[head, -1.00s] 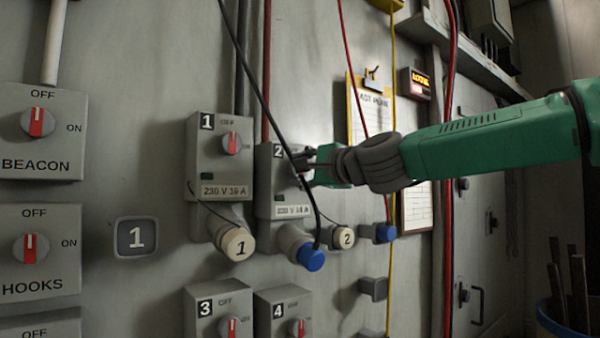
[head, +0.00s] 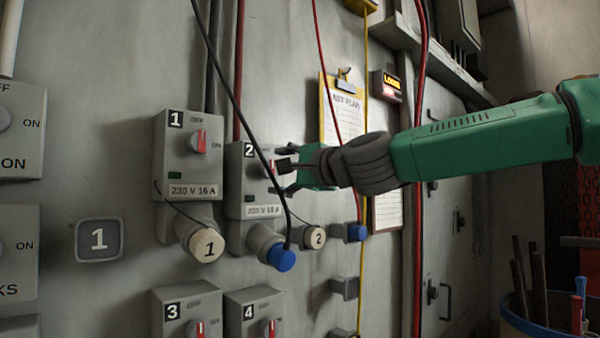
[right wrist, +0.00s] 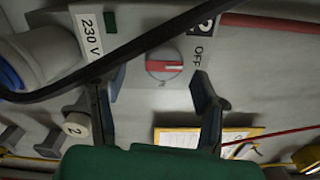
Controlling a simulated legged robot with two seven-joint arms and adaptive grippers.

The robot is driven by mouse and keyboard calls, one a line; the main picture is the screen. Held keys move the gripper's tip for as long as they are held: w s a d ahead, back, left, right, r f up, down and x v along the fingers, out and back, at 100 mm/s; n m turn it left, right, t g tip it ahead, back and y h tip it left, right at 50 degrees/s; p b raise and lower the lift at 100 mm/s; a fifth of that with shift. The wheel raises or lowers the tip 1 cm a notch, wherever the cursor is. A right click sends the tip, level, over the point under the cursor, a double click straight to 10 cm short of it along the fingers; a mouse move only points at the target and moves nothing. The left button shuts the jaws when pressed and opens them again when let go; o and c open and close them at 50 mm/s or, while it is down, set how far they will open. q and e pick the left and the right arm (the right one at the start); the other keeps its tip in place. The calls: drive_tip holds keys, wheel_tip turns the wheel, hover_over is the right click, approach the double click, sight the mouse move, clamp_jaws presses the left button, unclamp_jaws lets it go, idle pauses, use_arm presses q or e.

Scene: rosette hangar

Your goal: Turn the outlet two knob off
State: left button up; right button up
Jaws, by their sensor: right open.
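The outlet two box (head: 236,205) is a grey unit marked 2 on the wall. Its knob (right wrist: 165,66) is round with a red bar, plain in the right wrist view and partly covered in the head view. The bar lies roughly along the line toward the OFF label (right wrist: 197,52); I cannot tell which end is the pointer. My right gripper (head: 281,176) is open in front of this knob. In the right wrist view its two fingers stand apart on either side, and the knob is clear of them. My left gripper is out of view.
A black cable (head: 236,95) hangs across outlet two's front, close to the gripper. Outlet one (head: 188,150) is at left; outlets three (head: 186,300) and four (head: 252,298) are below. A clipboard (head: 340,115) hangs behind my right wrist. A bin (head: 545,325) stands lower right.

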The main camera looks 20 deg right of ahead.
drive_tip(key=v, duration=0.8)
drive_tip(key=shift+s+d, duration=0.25)
drive_tip(key=shift+d, duration=0.05)
drive_tip(key=shift+a, duration=0.1)
